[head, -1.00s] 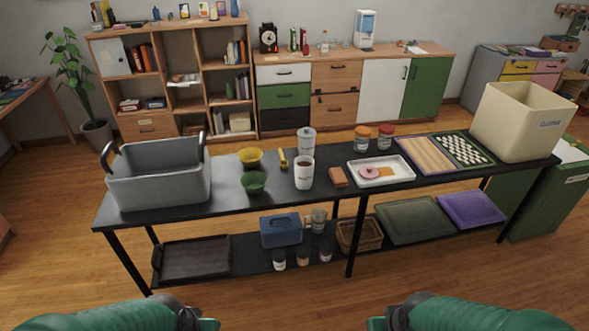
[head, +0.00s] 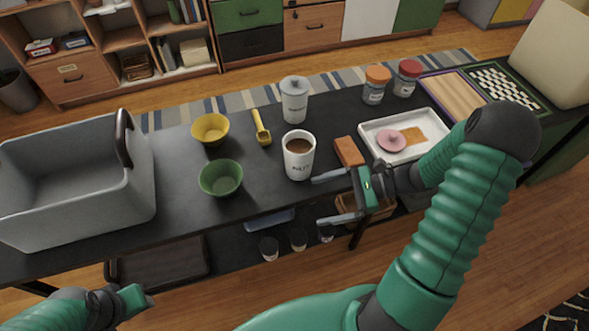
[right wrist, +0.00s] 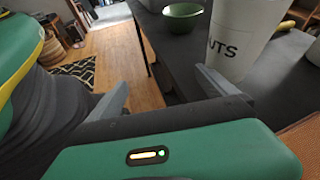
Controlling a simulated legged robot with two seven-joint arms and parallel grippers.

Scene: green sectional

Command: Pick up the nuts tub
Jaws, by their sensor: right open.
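The nuts tub (head: 299,164) is a white, open-topped cup with brown contents and dark lettering. It stands upright on the black table near its front edge. In the right wrist view the tub (right wrist: 243,40) shows large, with "UTS" readable, just beyond one finger. My right gripper (head: 318,201) is open and empty, in front of and slightly right of the tub. One finger points close to the tub's lower right side; whether it touches, I cannot tell. My left gripper (head: 138,299) is at the lower left, away from the tub, its jaws unclear.
A white lidded canister (head: 294,104) stands behind the tub. A green bowl (head: 221,179), yellow bowl (head: 210,129) and yellow scoop (head: 261,127) lie to its left. A brown block (head: 349,152) and white tray (head: 372,128) are to its right. A grey bin (head: 75,205) fills the left end.

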